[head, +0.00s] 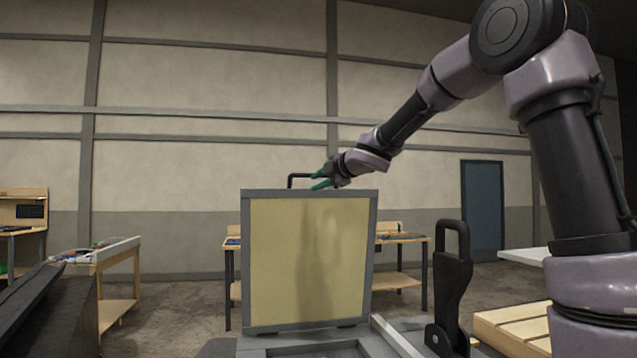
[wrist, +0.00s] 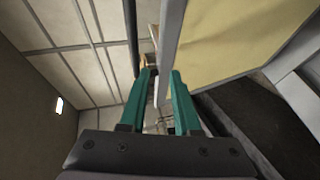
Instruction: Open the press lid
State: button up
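The press lid (head: 285,265) stands close to upright on the press, its yellow inner panel in a grey frame facing the head camera. A dark handle (head: 298,178) shows above the lid's top edge. My gripper (head: 317,179) is at the top edge, just right of the handle. Its two teal fingers are apart. In the wrist view my gripper (wrist: 162,74) shows a gap between the fingers, with the lid's grey frame edge (wrist: 169,45) running through the line of that gap. I cannot tell whether a finger touches the lid.
A black lever clamp (head: 451,285) stands at the right front of the press. Workbenches (head: 401,240) stand behind the lid and at the left (head: 115,255). A wooden pallet (head: 515,325) lies at the right.

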grip_shut()
dwell(1.2)
grip_release()
jog(key=v, duration=1)
jog(key=shift+s+d, duration=0.2)
jog(key=shift+s, duration=0.15)
jog(key=shift+r, duration=0.1)
